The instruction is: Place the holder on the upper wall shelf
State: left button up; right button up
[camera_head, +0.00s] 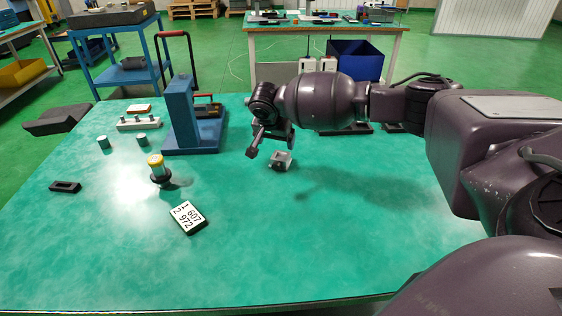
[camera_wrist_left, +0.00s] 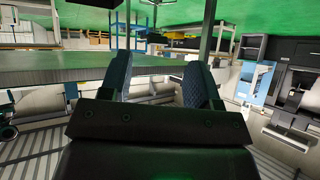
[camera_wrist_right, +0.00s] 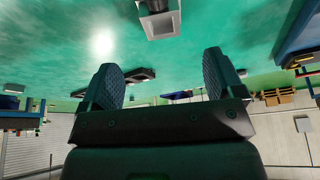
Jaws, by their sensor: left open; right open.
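A small grey metal block with a dark opening (camera_head: 281,160), which looks like the holder, stands on the green table just below my right gripper (camera_head: 270,142). The same block (camera_wrist_right: 160,20) shows at the top of the right wrist view, beyond and between the two fingertips (camera_wrist_right: 160,62). The right gripper is open, empty and apart from it. My left gripper (camera_wrist_left: 160,62) is open and empty, seen only in the left wrist view, near a table edge. I cannot make out the upper wall shelf for certain in any view.
On the green table (camera_head: 260,250) stand a blue press-like stand (camera_head: 185,115), a yellow-topped piece (camera_head: 158,170), a numbered plate (camera_head: 188,217) and a dark block (camera_head: 65,187). The table's front middle is clear. A blue bin (camera_head: 355,60) sits behind.

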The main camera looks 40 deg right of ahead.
jog(key=b, duration=0.1)
send_near(281, 159)
jog(key=shift+w+f, duration=0.1)
jog(key=shift+f, duration=0.9)
jog(key=shift+w+d+f, duration=0.15)
jog(key=shift+d+f, duration=0.05)
jog(key=shift+f, duration=0.05)
jog(key=shift+d+f, duration=0.1)
jog(key=shift+f, duration=0.15)
jog(key=b+x, duration=0.2)
jog(key=x, duration=0.1)
jog(key=shift+w+d+f, duration=0.15)
jog(key=shift+d+f, duration=0.1)
jog(key=shift+f, duration=0.05)
jog(key=shift+w+d+f, duration=0.1)
jog(key=shift+w+f, duration=0.05)
jog(key=shift+f, duration=0.15)
jog(key=shift+d, duration=0.1)
jog(key=c, duration=1.2)
